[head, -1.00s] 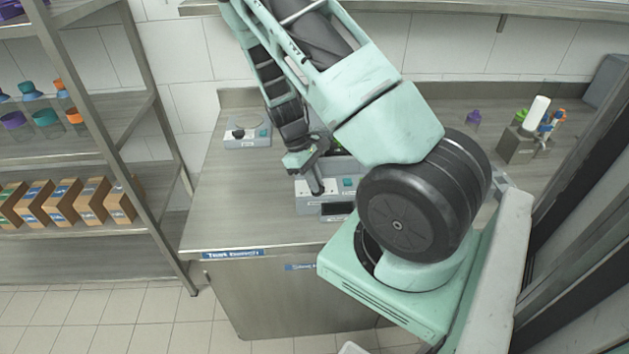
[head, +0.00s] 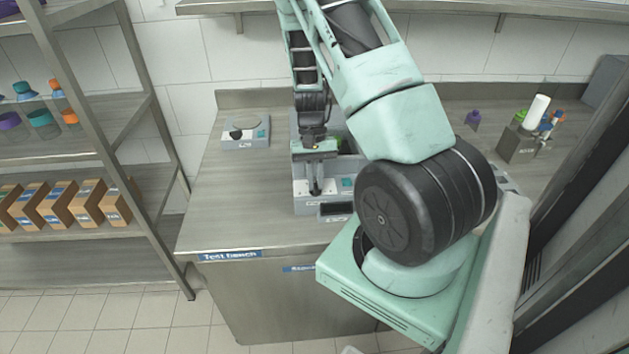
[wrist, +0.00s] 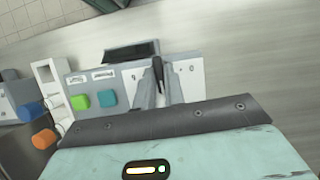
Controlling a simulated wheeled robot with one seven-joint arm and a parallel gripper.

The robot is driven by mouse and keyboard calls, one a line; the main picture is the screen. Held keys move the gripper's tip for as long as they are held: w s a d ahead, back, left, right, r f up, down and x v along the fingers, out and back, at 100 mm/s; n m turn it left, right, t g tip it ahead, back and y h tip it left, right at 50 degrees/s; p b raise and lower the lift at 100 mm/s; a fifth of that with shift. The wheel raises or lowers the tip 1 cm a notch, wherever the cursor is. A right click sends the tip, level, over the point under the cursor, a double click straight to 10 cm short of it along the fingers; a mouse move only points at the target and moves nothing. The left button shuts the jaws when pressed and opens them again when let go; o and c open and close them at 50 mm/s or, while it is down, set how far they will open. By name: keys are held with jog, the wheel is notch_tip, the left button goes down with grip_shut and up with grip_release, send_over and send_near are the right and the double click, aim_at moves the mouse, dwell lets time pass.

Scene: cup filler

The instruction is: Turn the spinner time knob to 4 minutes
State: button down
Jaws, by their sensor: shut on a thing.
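A grey machine (head: 307,207) with a white dial plate (wrist: 188,72) and a dark display (wrist: 132,52) stands on the bench. The wrist view shows a green button (wrist: 80,102) and a teal button (wrist: 108,98) beside the plate. My gripper (head: 316,190) points down at the machine's front panel. In the wrist view its fingers (wrist: 160,82) are shut on a dark knob (wrist: 158,66) at the plate. The fingers cover most of the knob. The dial marks and the display's figures are too small to read.
A smaller grey device (head: 244,133) with a black knob stands at the back left of the bench (head: 225,205). A holder (head: 517,144) with tubes and a purple-capped item (head: 472,119) are at the right. Shelving (head: 130,110) stands at the left.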

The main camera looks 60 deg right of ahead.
jog(key=m+t, duration=0.1)
jog(key=m, duration=0.2)
jog(key=m+t+b, duration=0.1)
jog(key=m, duration=0.2)
jog(key=shift+s+d+y, duration=0.1)
jog(key=shift+s+y, duration=0.05)
jog(key=shift+y, duration=0.25)
jog(key=shift+m+b, duration=0.3)
jog(key=c, duration=1.5)
grip_release()
jog(key=v, duration=0.5)
jog(key=b+v, duration=0.1)
jog(key=v, duration=0.5)
jog(key=b+v, duration=0.1)
jog(key=v, duration=0.5)
jog(key=shift+s+d+r, duration=0.2)
jog(key=shift+s, duration=0.05)
